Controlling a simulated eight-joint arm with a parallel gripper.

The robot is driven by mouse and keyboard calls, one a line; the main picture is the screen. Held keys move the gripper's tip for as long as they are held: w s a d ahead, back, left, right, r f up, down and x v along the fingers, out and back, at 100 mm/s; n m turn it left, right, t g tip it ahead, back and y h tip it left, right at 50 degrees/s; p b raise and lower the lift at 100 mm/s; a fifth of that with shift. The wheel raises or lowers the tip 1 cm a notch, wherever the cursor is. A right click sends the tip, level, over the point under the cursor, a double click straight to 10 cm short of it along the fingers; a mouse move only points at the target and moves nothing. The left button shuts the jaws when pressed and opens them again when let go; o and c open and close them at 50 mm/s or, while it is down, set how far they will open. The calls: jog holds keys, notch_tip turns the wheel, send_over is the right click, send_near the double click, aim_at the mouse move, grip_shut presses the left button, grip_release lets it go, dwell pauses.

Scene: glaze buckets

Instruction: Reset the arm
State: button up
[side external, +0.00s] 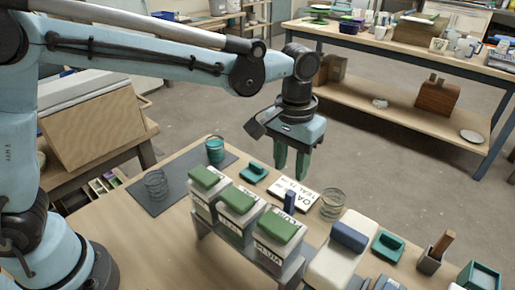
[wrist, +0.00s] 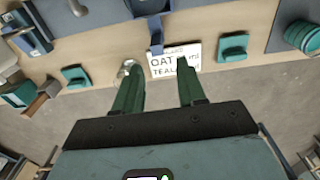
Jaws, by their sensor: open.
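My gripper (side external: 291,176) hangs from my arm above the far side of the near table, pointing down. Its two green fingers are apart with nothing between them. In the wrist view the open fingers (wrist: 160,66) reach toward a white card lettered with "OAT" and "TEAL" (wrist: 174,58). The card also lies on the table in the side view (side external: 283,190), below and apart from the fingers. Three white labelled containers with green tops (side external: 238,212) stand in a row on a grey rack, nearer the camera than the gripper.
A teal jar (side external: 215,151) and a clear jar (side external: 157,184) stand on a dark mat. Another clear jar (side external: 331,204) is right of the card. Teal handled pieces (side external: 253,172) (side external: 388,246) lie nearby. A blue block (side external: 348,236) rests on a pale block. Open floor separates the back bench.

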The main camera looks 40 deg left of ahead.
jog(key=s+a+t, duration=0.3)
jog(key=s+a, duration=0.2)
jog(key=a, duration=0.4)
jog(key=s+a+r+t, duration=0.1)
jog(key=s+a+t, duration=0.3)
jog(key=a, duration=0.5)
jog(key=shift+s+a+r, duration=0.15)
jog(key=shift+s+r, duration=0.1)
jog(key=shift+s, duration=0.9)
